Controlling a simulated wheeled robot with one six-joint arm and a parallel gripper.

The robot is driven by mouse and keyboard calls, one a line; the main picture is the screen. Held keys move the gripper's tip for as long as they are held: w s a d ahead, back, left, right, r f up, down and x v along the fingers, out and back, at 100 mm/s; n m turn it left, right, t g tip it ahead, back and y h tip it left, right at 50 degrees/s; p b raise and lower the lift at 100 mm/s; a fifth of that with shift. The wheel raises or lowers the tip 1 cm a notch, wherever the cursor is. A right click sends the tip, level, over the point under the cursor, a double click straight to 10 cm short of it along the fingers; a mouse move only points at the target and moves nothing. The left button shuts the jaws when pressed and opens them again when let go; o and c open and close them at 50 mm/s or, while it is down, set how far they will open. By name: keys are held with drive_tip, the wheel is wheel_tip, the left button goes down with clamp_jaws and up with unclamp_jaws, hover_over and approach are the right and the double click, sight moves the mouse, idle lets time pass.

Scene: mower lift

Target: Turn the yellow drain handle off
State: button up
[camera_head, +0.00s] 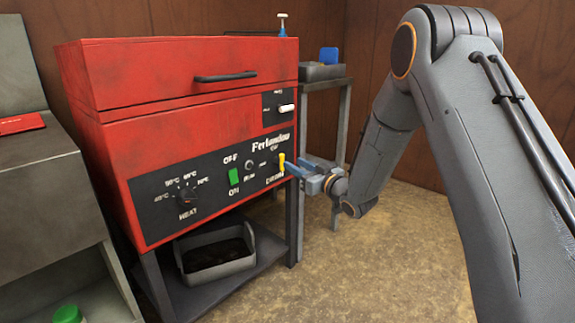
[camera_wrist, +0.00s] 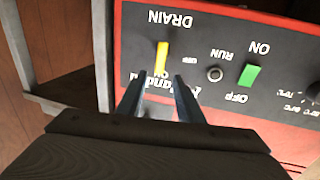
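The yellow drain handle (camera_head: 282,159) is on the black panel at the lower right of the red machine (camera_head: 180,80). In the wrist view, which shows the panel upside down, the handle (camera_wrist: 161,57) stands upright in the picture by the DRAIN label. My gripper (camera_head: 293,168) is at the panel, just right of the handle. In the wrist view my gripper (camera_wrist: 159,77) is open, with a gap between its two fingers. The handle's lower end shows in line with that gap, near the fingertips. I cannot tell whether the fingers touch it.
The panel also has a green switch (camera_head: 234,177), a small round RUN button (camera_wrist: 215,74) and a black HEAT knob (camera_head: 188,195). A grey tray (camera_head: 218,265) sits on the shelf below. A grey stand (camera_head: 345,120) is behind my gripper. Floor at the right is clear.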

sight(283, 158)
drive_tip(key=b+x, duration=0.1)
drive_tip(key=x, duration=0.4)
drive_tip(key=shift+w+a, duration=0.25)
drive_tip(key=shift+w, duration=0.05)
clamp_jaws()
